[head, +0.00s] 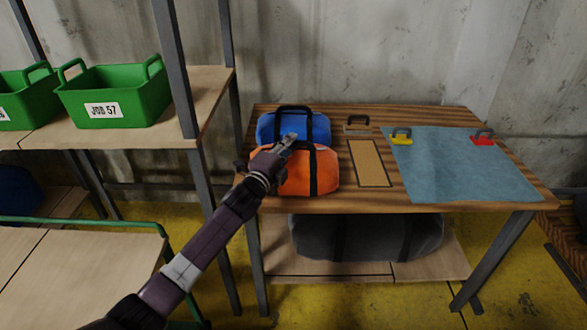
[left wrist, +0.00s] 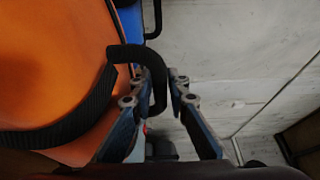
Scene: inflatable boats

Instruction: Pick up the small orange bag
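The small orange bag (head: 318,170) stands on the wooden table, in front of a blue bag (head: 312,126). It has dark straps and a black handle. In the left wrist view the orange bag (left wrist: 55,60) fills the left side, and its black handle (left wrist: 158,72) rises between my fingers. My left gripper (head: 290,139) is over the upper part of the orange bag and covers part of it. In the left wrist view my left gripper (left wrist: 157,84) is open, with one finger on each side of the handle and narrow gaps showing. My right gripper is not in view.
The table also holds a tan board (head: 370,163), a blue-grey mat (head: 460,170), and yellow (head: 401,138) and red (head: 482,140) handled items. A large dark bag (head: 370,237) lies on the lower shelf. Left stand shelves with green crates (head: 115,95).

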